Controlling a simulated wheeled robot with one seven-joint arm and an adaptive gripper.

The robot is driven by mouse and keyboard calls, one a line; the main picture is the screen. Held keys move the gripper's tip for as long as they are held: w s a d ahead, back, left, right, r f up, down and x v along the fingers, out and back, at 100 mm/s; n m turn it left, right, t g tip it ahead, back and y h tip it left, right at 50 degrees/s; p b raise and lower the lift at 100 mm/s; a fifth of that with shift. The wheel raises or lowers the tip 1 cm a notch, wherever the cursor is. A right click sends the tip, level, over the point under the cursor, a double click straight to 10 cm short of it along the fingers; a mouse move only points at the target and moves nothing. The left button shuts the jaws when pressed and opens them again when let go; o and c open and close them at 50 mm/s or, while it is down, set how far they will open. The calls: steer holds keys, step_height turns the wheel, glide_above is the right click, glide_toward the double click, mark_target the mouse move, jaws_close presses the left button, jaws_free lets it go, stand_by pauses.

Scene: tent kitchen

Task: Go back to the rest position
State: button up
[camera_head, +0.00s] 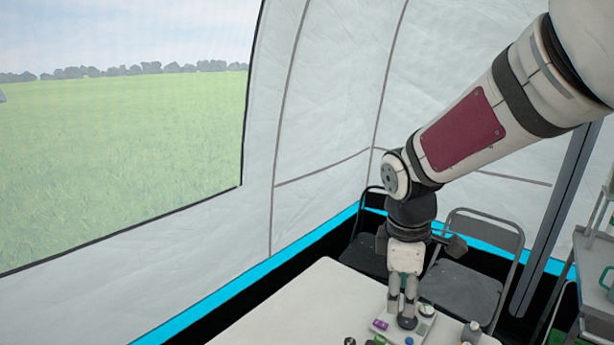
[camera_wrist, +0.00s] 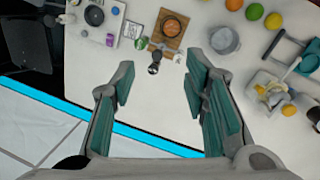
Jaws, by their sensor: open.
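My gripper (camera_head: 402,303) hangs pointing down over the far end of the white table (camera_head: 305,299), at the end of my arm reaching in from the upper right. In the wrist view my gripper (camera_wrist: 163,100) has its two grey-green fingers spread wide apart. Nothing is between the fingers. The white table (camera_wrist: 185,110) lies below them, with small items beyond the fingertips.
A white tray (camera_wrist: 108,28) bears a dark round item. A wooden board (camera_wrist: 160,40), a grey pot (camera_wrist: 223,40) and several fruits, one an orange (camera_wrist: 253,12), lie on the table. Folding chairs (camera_head: 464,288) stand behind it. A shelf (camera_head: 592,262) stands at right.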

steer(key=s+d+r+m+t, duration=0.1)
steer(key=s+r+m+t, duration=0.1)
steer(key=s+r+m, duration=0.3)
steer(key=s+r+m+t+y, duration=0.1)
steer(key=s+r+m, duration=0.5)
steer(key=s, duration=0.7)
steer(key=shift+d+m+t, duration=0.35)
steer(key=shift+m+t, duration=0.15)
steer(key=shift+m, duration=0.7)
